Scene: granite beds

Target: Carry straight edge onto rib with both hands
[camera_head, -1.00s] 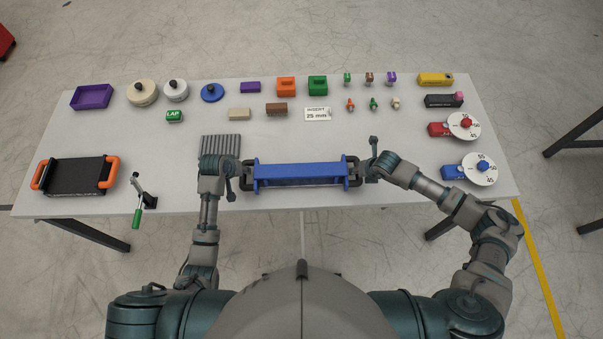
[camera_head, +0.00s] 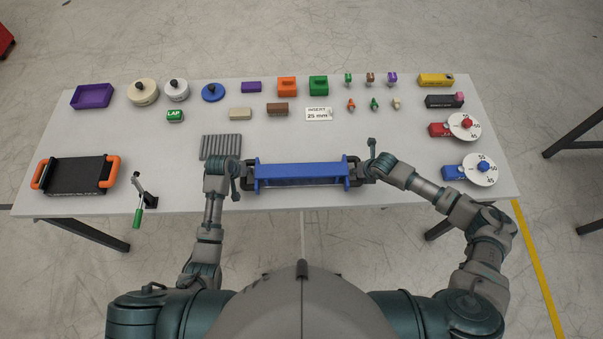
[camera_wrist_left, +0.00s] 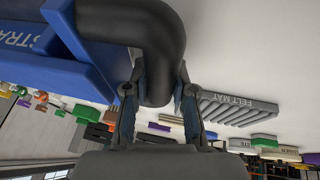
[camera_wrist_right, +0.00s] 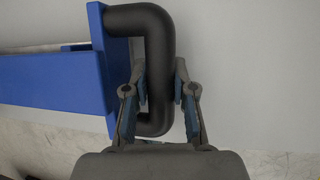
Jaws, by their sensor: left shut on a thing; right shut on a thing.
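The straight edge is a long blue bar (camera_head: 300,170) with upright blue end plates and a black loop handle at each end. It lies level, left to right, near the front middle of the table. My left gripper (camera_head: 240,174) is shut on its left handle (camera_wrist_left: 160,35), with lettering starting "STRA" on the blue side in the left wrist view. My right gripper (camera_head: 362,172) is shut on its right handle (camera_wrist_right: 158,60). I cannot tell whether the bar touches the table. No separate rib can be made out; the surface under the bar is hidden.
A grey ribbed felt mat (camera_head: 220,147) lies behind my left gripper. A black plate with orange handles (camera_head: 75,175) and a green-handled tool (camera_head: 139,205) are at left. Two dials (camera_head: 463,125) (camera_head: 483,168) stand at right. Small blocks line the back.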

